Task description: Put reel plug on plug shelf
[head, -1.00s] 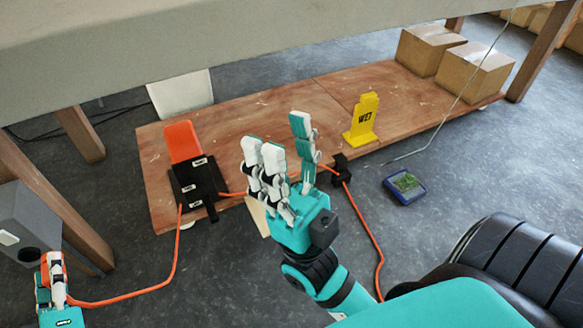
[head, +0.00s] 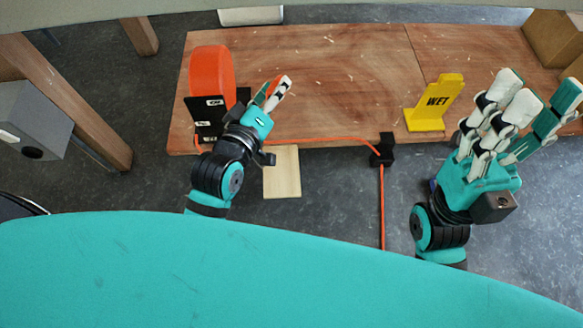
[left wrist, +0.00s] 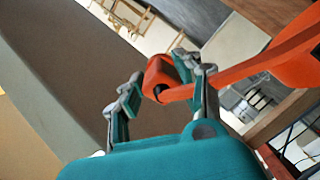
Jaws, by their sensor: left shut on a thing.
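The orange reel plug (left wrist: 160,73) is between the fingers of my left gripper (left wrist: 155,92) in the left wrist view, with its orange cord running off to the right. In the head view my left gripper (head: 272,94) is shut on it over the wooden platform, beside the cable reel (head: 212,72); the hand hides most of the plug. A small pale wooden board (head: 283,178), which looks like the plug shelf, juts out at the platform's front edge, below and right of this hand. Its top looks bare. My right gripper (head: 528,112) is open and empty at the right.
The wooden platform (head: 330,75) carries a yellow WET sign (head: 432,103) and a cardboard box (head: 553,42). An orange cord runs along its front edge to a black clip (head: 384,150), then down. A grey box (head: 32,122) and table leg (head: 88,115) stand at left.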

